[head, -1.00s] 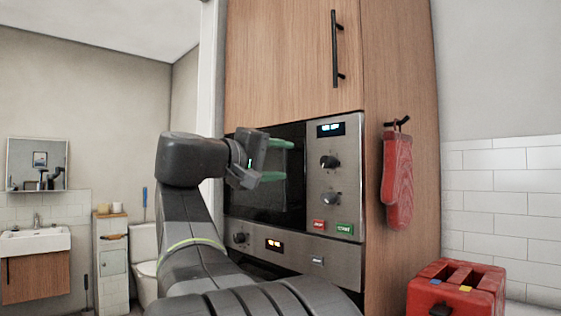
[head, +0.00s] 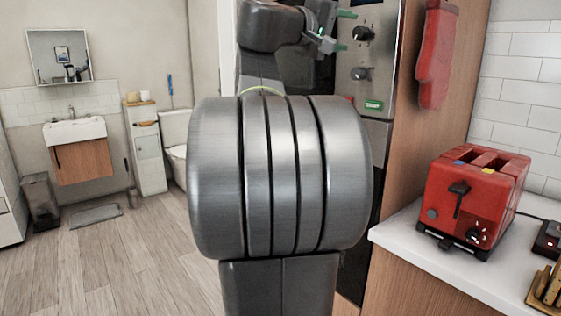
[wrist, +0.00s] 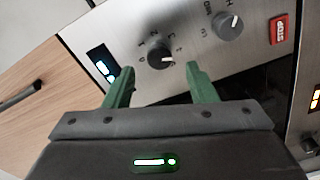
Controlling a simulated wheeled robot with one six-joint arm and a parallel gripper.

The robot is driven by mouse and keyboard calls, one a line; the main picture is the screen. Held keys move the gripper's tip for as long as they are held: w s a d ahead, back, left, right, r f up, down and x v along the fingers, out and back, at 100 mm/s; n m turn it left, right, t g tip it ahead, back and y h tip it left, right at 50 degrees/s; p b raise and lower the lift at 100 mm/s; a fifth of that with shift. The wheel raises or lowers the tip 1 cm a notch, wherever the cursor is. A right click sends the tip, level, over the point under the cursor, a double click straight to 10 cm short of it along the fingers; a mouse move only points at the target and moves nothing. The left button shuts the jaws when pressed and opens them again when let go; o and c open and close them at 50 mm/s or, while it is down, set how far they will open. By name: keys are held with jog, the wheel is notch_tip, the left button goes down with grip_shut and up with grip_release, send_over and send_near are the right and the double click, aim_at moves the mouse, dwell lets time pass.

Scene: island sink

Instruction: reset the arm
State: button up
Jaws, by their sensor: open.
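My gripper (head: 334,29) is at the top of the head view, in front of the microwave's steel control panel (head: 366,62). Its two green fingers are apart with nothing between them, so it is open and empty. In the wrist view the open fingers (wrist: 160,88) point at the panel, with a black knob (wrist: 160,55) and a grey knob (wrist: 229,26) beyond them. I cannot tell the exact gap to the panel. My own arm hides much of the middle of the head view.
A red toaster (head: 470,200) stands on the white counter (head: 440,262) at the right. A red oven mitt (head: 436,58) hangs on the wooden cabinet side. A sink (head: 75,132), a toilet (head: 177,150) and a bin (head: 41,200) are at the left.

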aim_at(357, 33)
jog(key=shift+x, duration=1.95)
